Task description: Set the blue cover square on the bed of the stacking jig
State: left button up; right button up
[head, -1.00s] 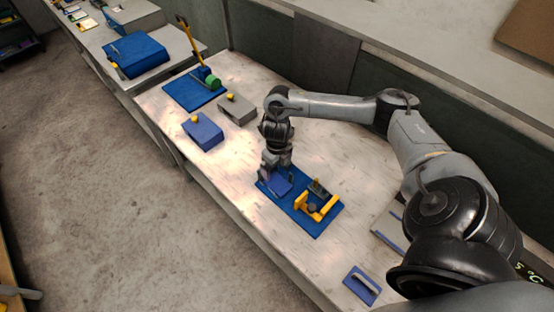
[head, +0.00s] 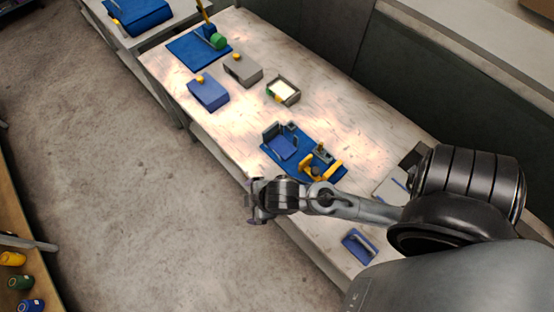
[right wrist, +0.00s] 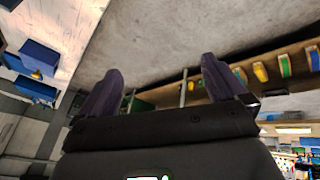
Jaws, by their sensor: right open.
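The stacking jig (head: 268,150) is a blue base plate on the bench with grey upright walls at its left end and a yellow clamp-like part (head: 322,168) at its right. A flat blue square piece (head: 283,149) lies against the grey walls. It appears to be the blue cover on the bed, but I cannot tell whether it is exactly square. My right gripper (head: 256,201) is open and empty, past the bench's front edge and apart from the jig. Its spread purple fingers show in the right wrist view (right wrist: 160,85). My left gripper is out of view.
A blue block (head: 208,94) and a grey block (head: 243,71), each with a yellow knob, stand farther back. A grey tray (head: 284,91) with white contents sits near them. A blue plate with a grey handle (head: 360,246) lies at the front right. Bare bench surrounds the jig.

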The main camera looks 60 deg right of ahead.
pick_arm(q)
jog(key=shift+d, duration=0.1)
pick_arm(e)
jog(key=s+d+m+g, duration=0.2)
jog(key=s+m, duration=0.3)
jog(key=s, duration=0.1)
jog(key=shift+s+d+r+m, duration=0.15)
jog(key=shift+d+m, duration=0.25)
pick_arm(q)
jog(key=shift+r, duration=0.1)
pick_arm(e)
jog(key=shift+r, duration=0.1)
